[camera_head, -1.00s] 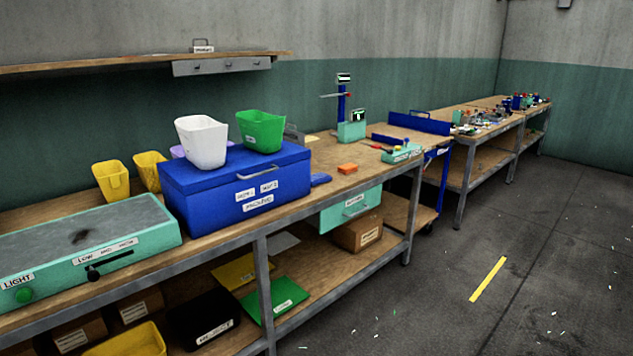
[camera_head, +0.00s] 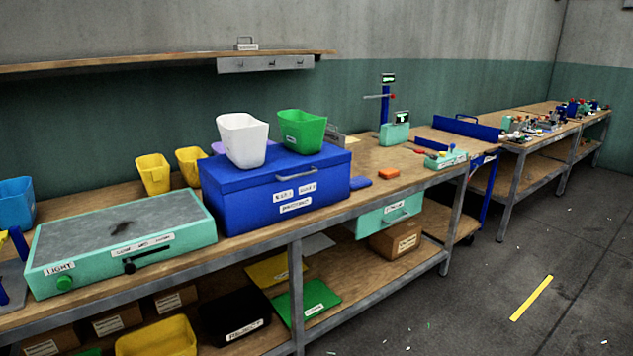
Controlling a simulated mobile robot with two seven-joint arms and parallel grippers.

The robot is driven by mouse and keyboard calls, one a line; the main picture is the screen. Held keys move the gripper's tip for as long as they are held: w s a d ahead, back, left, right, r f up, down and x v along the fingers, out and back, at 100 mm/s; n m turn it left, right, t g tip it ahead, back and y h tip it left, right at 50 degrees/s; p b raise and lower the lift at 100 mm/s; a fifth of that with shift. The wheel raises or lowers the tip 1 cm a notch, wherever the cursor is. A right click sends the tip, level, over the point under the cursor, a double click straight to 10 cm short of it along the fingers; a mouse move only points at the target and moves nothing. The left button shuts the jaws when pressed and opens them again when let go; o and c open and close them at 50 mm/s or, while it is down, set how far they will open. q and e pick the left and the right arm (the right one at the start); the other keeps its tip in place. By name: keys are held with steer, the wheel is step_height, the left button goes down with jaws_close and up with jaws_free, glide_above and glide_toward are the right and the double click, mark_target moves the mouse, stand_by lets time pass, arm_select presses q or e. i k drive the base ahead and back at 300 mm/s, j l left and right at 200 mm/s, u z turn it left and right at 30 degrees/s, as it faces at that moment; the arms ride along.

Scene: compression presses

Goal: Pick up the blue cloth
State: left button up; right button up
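A small flat blue item, which looks like the blue cloth (camera_head: 361,183), lies on the wooden bench top just right of the large blue box (camera_head: 270,196). It is small in the picture, so its folds cannot be made out. An orange block (camera_head: 388,174) lies a little to its right. Neither of my grippers is in view.
A white bin (camera_head: 242,140) and a green bin (camera_head: 301,131) stand on the blue box. A teal light box (camera_head: 180,232) is on the left. A teal drawer (camera_head: 392,215) hangs under the bench. The grey floor at right is open.

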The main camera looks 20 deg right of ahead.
mark_target(356, 183)
steer(key=i+l+u, duration=0.15)
steer(key=l, duration=0.2)
steer(key=i+l+u, duration=0.15)
steer(key=l, duration=0.2)
steer(key=l+u, duration=0.2)
steer(key=l, duration=0.2)
steer(key=i+l+u, duration=0.15)
steer(key=l, duration=0.25)
steer(key=i+l, duration=0.1)
steer(key=l, duration=0.4)
steer(key=l+u, duration=0.1)
steer(key=l, duration=0.45)
steer(key=i+l, duration=0.15)
steer(key=l, duration=0.35)
